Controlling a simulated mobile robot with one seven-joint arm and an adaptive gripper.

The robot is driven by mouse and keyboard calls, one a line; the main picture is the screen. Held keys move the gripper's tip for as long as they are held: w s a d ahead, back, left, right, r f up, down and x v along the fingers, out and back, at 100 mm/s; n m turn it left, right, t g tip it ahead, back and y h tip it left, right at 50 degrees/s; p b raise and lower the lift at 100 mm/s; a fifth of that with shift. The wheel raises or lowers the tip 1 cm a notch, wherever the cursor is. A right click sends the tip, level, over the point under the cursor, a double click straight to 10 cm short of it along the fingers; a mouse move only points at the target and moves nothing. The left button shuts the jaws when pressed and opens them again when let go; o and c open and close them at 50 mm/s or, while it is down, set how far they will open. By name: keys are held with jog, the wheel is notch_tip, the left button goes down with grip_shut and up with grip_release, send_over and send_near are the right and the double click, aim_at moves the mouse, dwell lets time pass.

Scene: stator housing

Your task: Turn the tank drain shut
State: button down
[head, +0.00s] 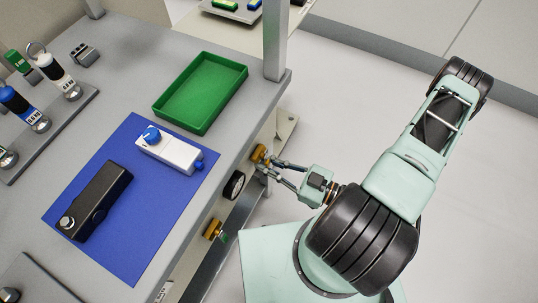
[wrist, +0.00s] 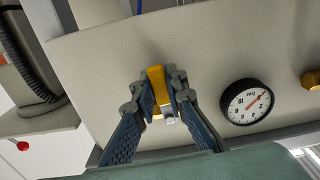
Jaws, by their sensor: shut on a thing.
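A yellow valve handle (wrist: 156,82) sticks out of a pale panel (wrist: 220,55) below the table edge. My gripper (wrist: 160,100) is shut on this handle, with one finger on each side of it. In the head view my gripper (head: 268,167) reaches the front panel from the right, and the yellow handle (head: 259,153) shows at its fingertips. A second yellow knob (head: 213,229) sits on the same panel, nearer the front. Its edge also shows at the right of the wrist view (wrist: 312,80). No label tells me which one is the tank drain.
A round pressure gauge (head: 234,185) sits between the two yellow fittings. A grey post (head: 275,40) rises at the table corner.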

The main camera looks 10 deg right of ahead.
jog(key=shift+s+a+m, duration=0.1)
jog(key=shift+s+m, duration=0.1)
jog(key=shift+m, duration=0.2)
jog(key=c, duration=1.9)
grip_release()
jog(key=shift+c, duration=0.2)
jog(key=shift+w, duration=0.1)
